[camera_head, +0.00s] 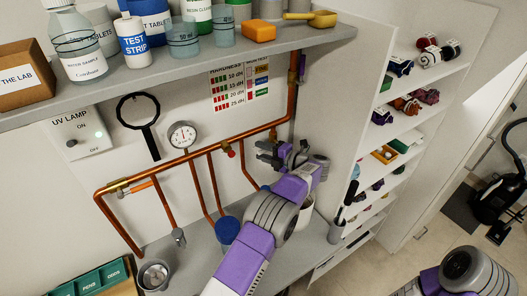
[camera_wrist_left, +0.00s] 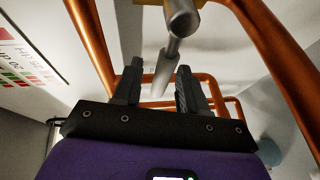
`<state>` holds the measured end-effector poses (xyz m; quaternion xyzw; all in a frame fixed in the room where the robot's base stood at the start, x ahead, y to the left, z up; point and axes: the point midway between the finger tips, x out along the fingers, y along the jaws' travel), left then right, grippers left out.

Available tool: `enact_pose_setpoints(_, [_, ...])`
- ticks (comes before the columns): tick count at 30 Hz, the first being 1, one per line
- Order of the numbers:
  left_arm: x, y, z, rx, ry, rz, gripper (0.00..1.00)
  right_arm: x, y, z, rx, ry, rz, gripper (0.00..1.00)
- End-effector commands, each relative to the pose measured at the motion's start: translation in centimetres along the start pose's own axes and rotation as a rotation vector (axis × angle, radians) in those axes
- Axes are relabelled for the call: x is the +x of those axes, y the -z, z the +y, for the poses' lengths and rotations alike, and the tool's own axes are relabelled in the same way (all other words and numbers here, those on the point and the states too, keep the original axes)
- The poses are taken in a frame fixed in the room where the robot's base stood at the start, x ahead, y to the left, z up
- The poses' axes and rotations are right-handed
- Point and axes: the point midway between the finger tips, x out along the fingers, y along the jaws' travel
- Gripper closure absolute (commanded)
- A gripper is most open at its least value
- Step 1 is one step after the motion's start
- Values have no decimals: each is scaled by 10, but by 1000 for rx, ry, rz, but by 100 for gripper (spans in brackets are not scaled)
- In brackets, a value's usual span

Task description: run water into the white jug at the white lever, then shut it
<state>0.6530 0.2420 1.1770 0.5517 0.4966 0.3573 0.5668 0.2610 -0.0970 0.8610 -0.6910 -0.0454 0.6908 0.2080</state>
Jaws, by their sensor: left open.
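My left gripper (camera_head: 272,152) is open at the right end of the copper pipework, in front of the wall. In the left wrist view its two fingers (camera_wrist_left: 159,68) stand apart, with a pale grey-white rod, apparently the white lever (camera_wrist_left: 165,72), between or just beyond them. I cannot tell whether a finger touches it. In the head view the lever is hidden by my gripper. A white vessel, probably the white jug (camera_head: 305,212), stands on the counter behind my left forearm, mostly hidden; its water level cannot be seen. My right gripper is out of view.
Copper pipes (camera_head: 200,152) with a gauge (camera_head: 182,135) and a red handle (camera_head: 229,151) run along the wall. A blue-topped vessel (camera_head: 227,230) and a metal cup (camera_head: 153,275) stand on the counter. A loaded shelf (camera_head: 190,52) overhangs; a cubby rack (camera_head: 400,120) is right.

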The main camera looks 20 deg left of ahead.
Motion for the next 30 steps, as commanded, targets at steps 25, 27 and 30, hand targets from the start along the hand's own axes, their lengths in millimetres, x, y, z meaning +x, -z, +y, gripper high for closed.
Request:
enact_pose_setpoints(25, [-2,0,7,86,-36,17,100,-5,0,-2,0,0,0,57])
enact_pose_setpoints(27, [-3,-1,12,156,-64,32,100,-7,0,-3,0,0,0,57])
enact_pose_setpoints(30, [-5,-2,20,259,-108,55,100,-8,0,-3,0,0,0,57])
